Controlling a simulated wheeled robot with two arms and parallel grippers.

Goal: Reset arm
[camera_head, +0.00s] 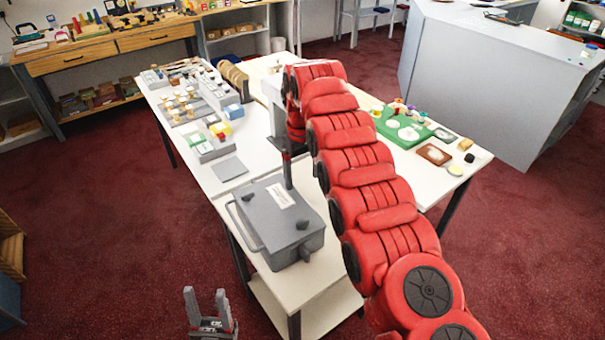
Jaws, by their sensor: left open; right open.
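My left gripper (211,312) is at the bottom left, over the red carpet, its two grey fingers pointing up and apart. It is open and empty. My red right arm reaches from the bottom right up over the table. Its gripper (286,165) hangs down at the arm's far end, just behind the grey lidded box in the picture. It is open; its fingertips are hard to make out, and whether it touches anything I cannot tell.
The grey box (262,225) with a handle stands on the near end of the white table (225,199). Sample racks (203,145) and a flat grey plate (229,168) stand left. A green tray (390,122) lies right of my arm. Open carpet lies left; a grey counter (470,85) stands right.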

